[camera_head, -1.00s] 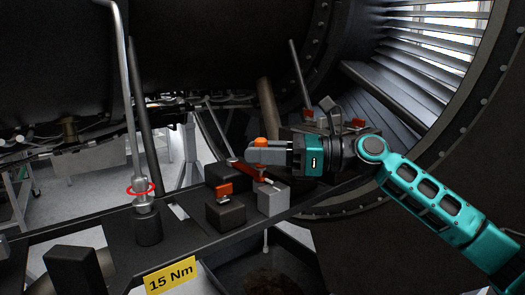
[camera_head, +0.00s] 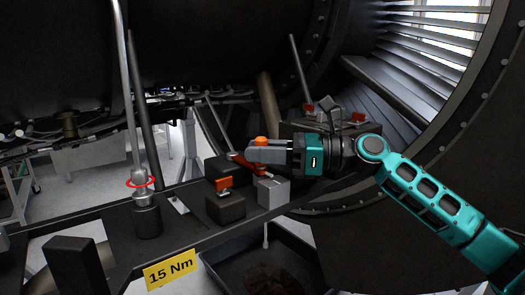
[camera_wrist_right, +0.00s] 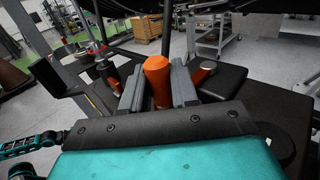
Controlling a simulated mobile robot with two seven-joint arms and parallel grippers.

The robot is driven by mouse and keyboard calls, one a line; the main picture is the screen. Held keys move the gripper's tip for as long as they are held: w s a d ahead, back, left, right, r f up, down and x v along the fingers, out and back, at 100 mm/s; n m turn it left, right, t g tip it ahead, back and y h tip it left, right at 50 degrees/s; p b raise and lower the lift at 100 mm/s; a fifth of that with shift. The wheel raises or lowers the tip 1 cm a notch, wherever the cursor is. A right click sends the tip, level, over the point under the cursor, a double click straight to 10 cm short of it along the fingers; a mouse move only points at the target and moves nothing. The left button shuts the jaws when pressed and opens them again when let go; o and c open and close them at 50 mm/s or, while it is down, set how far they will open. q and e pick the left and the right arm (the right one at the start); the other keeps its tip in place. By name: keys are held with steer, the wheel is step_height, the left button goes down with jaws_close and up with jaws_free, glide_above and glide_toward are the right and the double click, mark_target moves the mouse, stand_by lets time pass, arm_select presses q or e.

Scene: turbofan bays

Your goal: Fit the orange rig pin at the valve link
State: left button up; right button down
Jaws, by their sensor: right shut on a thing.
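The orange rig pin (camera_wrist_right: 158,78) stands between the two grey fingers of my right gripper (camera_head: 263,151), which is shut on it. In the head view only the pin's rounded orange top (camera_head: 261,141) shows above the fingers; its lower end is hidden. The fingers are over the red-orange link arm (camera_head: 243,162), which runs between a dark block (camera_head: 215,171) and a light grey block (camera_head: 273,191). I cannot tell whether the pin touches the link. My left gripper is not in view.
A dark block with an orange clip (camera_head: 225,205) stands in front of the link. A tall rod with a red ring (camera_head: 140,183) stands in a dark socket at left. A yellow "15 Nm" label (camera_head: 169,271) is on the front edge. A dark tray (camera_head: 225,262) lies below.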

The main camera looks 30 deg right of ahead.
steer(key=shift+f, duration=0.15)
steer(key=c, duration=0.8)
jaws_free()
steer(key=shift+s+d+f+b, duration=0.1)
steer(key=shift+s+d+b, duration=0.2)
steer(key=shift+s+d, duration=0.2)
steer(key=b+v, duration=0.1)
steer(key=v, duration=1)
steer(key=shift+s+d+r, duration=0.1)
steer(key=shift+d+r, duration=0.1)
steer(key=shift+d, duration=0.05)
